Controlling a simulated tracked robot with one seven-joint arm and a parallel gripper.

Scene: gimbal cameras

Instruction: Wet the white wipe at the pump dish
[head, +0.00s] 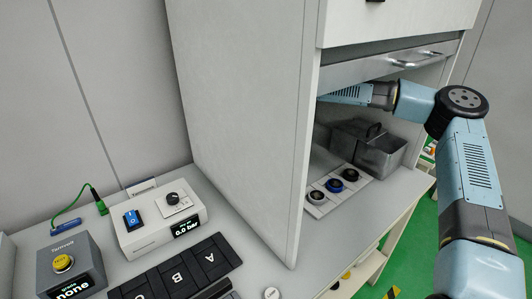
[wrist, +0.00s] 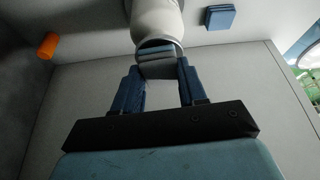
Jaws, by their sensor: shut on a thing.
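In the wrist view my gripper (wrist: 160,78) is shut on a small folded pale pad, which looks like the white wipe (wrist: 158,68) and appears grey in the shade. Its far end is at the mouth of a white rounded vessel with a metal rim, probably the pump dish (wrist: 156,20). I cannot tell whether the wipe touches the dish. In the head view my gripper is hidden behind the cabinet wall, with my arm reaching in under the raised front. The wipe and pump dish are hidden there too.
In the wrist view a blue square stack (wrist: 220,18) lies right of the dish and an orange cylinder (wrist: 47,45) far left. In the head view, metal bins (head: 380,150) and a strip with three round pots (head: 333,190) stand inside the cabinet. The cabinet side wall (head: 240,110) bounds my arm's left.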

